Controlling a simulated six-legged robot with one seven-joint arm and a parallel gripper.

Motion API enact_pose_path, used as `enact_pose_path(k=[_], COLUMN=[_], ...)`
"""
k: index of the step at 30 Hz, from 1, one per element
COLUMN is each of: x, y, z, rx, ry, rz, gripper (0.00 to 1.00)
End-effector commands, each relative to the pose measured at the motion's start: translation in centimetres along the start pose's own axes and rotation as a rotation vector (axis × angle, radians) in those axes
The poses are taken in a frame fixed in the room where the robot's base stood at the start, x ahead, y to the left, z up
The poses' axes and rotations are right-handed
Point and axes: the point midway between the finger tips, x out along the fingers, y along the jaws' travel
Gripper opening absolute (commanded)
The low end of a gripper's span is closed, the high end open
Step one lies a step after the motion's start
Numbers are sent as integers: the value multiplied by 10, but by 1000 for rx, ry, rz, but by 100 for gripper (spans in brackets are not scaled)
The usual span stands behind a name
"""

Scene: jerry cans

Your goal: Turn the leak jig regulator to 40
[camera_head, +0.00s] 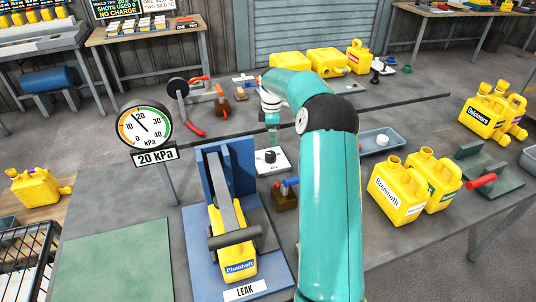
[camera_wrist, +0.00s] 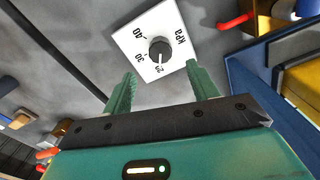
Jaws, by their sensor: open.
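The leak jig regulator is a black knob (camera_wrist: 159,50) on a white plate (camera_wrist: 142,28) with marks 20, 30, 40 and kPa in the wrist view. The knob's white line points to 20. In the head view the knob (camera_head: 270,156) sits right of the blue leak jig (camera_head: 220,187). My gripper (camera_wrist: 161,74) is open, with the knob just beyond and between its two green fingertips; they appear not to touch it. In the head view my gripper (camera_head: 271,138) is above the plate, partly hidden by my arm.
A round gauge (camera_head: 145,125) stands left of the jig over a 20 kPa sign (camera_head: 156,156). A small brown block with blue and red levers (camera_head: 285,197) stands close in front of the regulator. More yellow cans (camera_head: 398,190) stand right.

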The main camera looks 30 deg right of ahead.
Motion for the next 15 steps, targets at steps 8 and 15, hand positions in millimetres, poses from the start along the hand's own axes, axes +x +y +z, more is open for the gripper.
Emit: enact_pose_path(k=[8, 15], x=[57, 89], y=[-1, 0], z=[-4, -7], rx=[-3, -4], ry=[1, 1], rz=[-3, -2], gripper=[59, 59])
